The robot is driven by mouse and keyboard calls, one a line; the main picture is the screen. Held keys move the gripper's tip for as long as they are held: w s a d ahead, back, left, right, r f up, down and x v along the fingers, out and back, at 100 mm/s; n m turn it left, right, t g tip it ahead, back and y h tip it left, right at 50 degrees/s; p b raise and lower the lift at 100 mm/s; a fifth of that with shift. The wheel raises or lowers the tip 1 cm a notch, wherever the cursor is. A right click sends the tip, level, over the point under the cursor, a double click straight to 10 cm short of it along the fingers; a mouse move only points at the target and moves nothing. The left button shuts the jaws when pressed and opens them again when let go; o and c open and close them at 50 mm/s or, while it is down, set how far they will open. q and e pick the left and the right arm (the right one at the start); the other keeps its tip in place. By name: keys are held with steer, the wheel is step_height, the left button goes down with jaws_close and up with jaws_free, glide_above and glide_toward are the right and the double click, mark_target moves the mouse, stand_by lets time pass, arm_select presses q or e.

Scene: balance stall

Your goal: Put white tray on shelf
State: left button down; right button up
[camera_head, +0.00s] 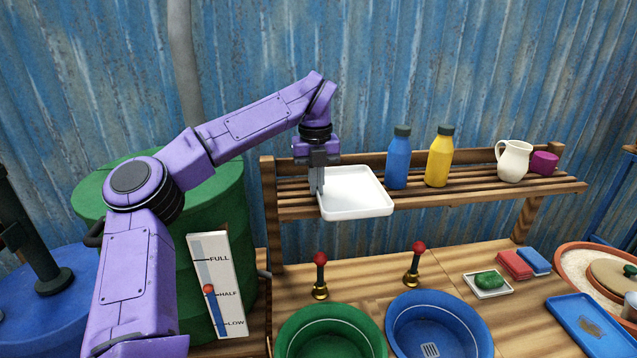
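The white tray (357,194) is at the left end of the slatted wooden shelf (470,197). It looks level, and its front edge reaches slightly past the shelf's front board. I cannot tell if it rests fully on the slats. My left gripper (317,186) points down at the tray's left rim, its fingers close together and seemingly shut on that rim. The fingertips are partly hard to make out. My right gripper is out of view.
A blue bottle (398,160), a yellow bottle (440,158), a cream jug (513,161) and a purple cup (543,163) stand on the shelf right of the tray. Below are a green basin (331,318), a blue basin (440,305) and two red-knobbed taps (320,262) (417,250).

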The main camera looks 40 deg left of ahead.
arm_select(q)
steer(key=shift+s+r, duration=0.2)
steer(key=shift+s, duration=0.15)
steer(key=c, duration=1.7)
jaws_free()
steer(key=shift+w+d+f, duration=0.15)
steer(key=shift+w+f, duration=0.45)
steer(key=shift+w, duration=0.1)
steer(key=shift+c, duration=0.2)
steer(key=o, duration=0.4)
steer(key=shift+w+f, duration=0.1)
steer(key=shift+w, duration=0.2)
steer(key=shift+s+r, duration=0.2)
steer(key=shift+s, duration=0.15)
steer(key=shift+w+r, duration=0.15)
steer(key=shift+r, duration=0.15)
step_height(320, 180, up, 12)
steer(key=shift+p, duration=0.45)
steer(key=shift+f, duration=0.1)
